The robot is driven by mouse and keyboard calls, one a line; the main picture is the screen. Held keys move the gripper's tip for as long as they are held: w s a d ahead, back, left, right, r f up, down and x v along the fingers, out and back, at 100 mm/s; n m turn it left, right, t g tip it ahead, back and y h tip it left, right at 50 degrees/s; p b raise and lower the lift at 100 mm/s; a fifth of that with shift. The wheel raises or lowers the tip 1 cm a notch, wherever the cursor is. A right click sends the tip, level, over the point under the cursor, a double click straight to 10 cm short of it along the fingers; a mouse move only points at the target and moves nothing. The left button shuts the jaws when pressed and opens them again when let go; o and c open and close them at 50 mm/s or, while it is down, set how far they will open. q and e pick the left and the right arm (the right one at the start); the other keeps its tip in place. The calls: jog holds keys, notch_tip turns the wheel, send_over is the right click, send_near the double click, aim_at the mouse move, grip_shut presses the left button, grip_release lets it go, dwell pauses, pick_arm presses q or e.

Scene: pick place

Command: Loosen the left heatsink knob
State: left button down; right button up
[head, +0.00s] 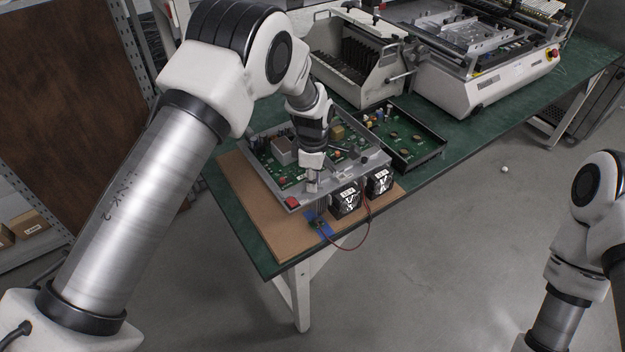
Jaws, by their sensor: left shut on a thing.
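My left gripper (313,187) points down at the front edge of a grey metal tray (352,174), just left of two black blocks with white markings. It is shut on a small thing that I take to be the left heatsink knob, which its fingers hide. The left black block (345,201) and the right black block (380,184) stand side by side along the tray's front edge. My right arm is at the right edge of the picture, but its gripper is out of view.
The tray holds a green circuit board (262,152) and lies on a brown mat (238,183) on a green table (425,172). A red wire (368,228) hangs over the table's front edge. A black tray (425,150) with another board and large machines (490,60) stand behind.

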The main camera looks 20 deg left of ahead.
pick_arm(q)
jog(key=n, duration=0.6)
dwell(0.5)
jog(key=c, duration=1.1)
grip_release()
jog(key=shift+w+d, duration=0.1)
jog(key=shift+d, duration=0.05)
notch_tip(320, 180, up, 12)
jog(key=shift+f, duration=0.1)
